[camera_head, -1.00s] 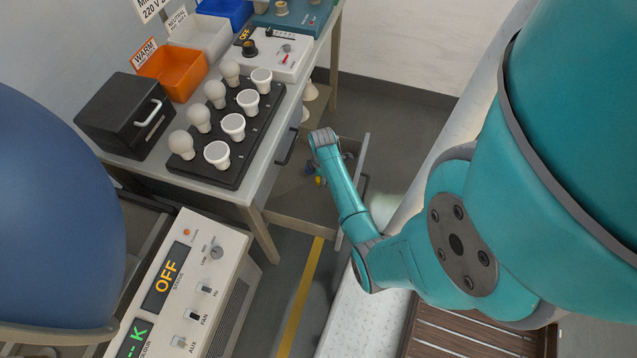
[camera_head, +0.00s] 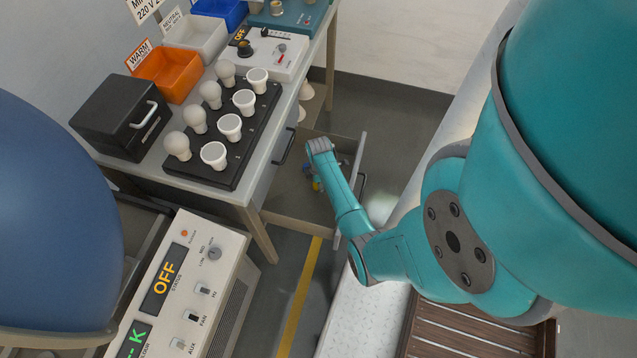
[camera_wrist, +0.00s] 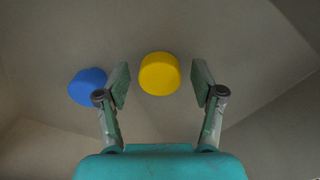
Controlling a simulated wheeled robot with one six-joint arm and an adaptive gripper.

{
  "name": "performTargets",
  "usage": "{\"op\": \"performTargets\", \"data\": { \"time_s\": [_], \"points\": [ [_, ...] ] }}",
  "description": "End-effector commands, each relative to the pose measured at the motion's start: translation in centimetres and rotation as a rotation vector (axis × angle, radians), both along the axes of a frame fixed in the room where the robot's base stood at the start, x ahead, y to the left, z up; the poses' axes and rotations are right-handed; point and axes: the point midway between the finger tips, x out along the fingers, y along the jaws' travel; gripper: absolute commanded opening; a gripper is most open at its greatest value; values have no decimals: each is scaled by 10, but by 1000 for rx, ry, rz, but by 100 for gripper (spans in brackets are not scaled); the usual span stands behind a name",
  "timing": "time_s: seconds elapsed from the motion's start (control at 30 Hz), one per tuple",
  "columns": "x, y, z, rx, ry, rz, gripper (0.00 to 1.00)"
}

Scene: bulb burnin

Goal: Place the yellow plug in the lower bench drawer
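The lower bench drawer (camera_head: 285,200) is pulled out under the bench. The yellow plug (camera_wrist: 159,74) shows in the wrist view as a round yellow shape over the drawer's grey floor; a small bit of yellow (camera_head: 317,186) shows inside the drawer in the head view. My gripper (camera_wrist: 161,82) points down into the drawer. Its two fingers are apart, one on each side of the yellow plug, with a visible gap on both sides. In the head view my wrist hides the fingers. I cannot tell how high the fingertips are above the drawer floor.
A blue round piece (camera_wrist: 88,87) lies left of the yellow plug, close to the left finger. The bench (camera_head: 235,190) carries a black bulb board (camera_head: 228,165), a black box (camera_head: 115,115) and an orange bin (camera_head: 165,75). A control console (camera_head: 185,290) stands in front.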

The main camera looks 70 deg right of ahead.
Motion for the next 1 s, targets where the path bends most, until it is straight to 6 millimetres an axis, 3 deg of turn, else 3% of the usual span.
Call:
{"op": "performTargets", "data": {
  "time_s": [0.23,0.37,0.8,1.0],
  "points": [
    [0,0,2,-1,-1,0,67],
    [0,0,13,-2,-2,0,67],
    [-1,1,95,-3,-2,0,67],
    [-1,2,117,-2,-1,0,67]
  ]
}}
